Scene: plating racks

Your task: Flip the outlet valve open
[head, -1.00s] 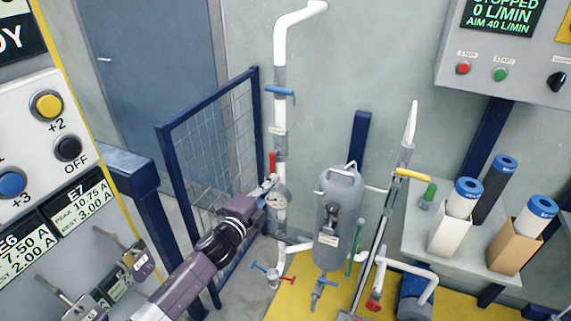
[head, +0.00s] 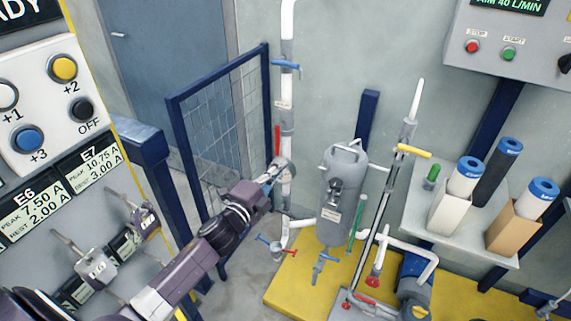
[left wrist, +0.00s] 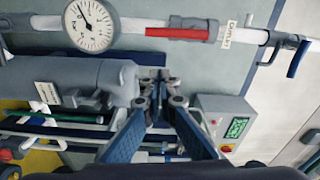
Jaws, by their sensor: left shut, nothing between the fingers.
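A red lever (head: 277,141) lies along the white upright pipe (head: 286,187) in the head view. The lever also shows in the left wrist view (left wrist: 178,33), parallel to the pipe, beside a small label (left wrist: 228,34) that is too small to read surely. A blue lever (head: 285,64) sits higher on this pipe and sticks out across it. My left gripper (head: 276,172) is shut and empty, just below the red lever in the head view. Its fingertips (left wrist: 163,92) show apart from the lever in the wrist view. My right gripper is not in view.
A round gauge (left wrist: 90,25) sits on the pipe near the lever. A grey tank (head: 341,190) stands right of the pipe, and a blue mesh fence (head: 215,120) stands left. A button panel (head: 45,100) is at far left. Bare wall lies between pipe and tank.

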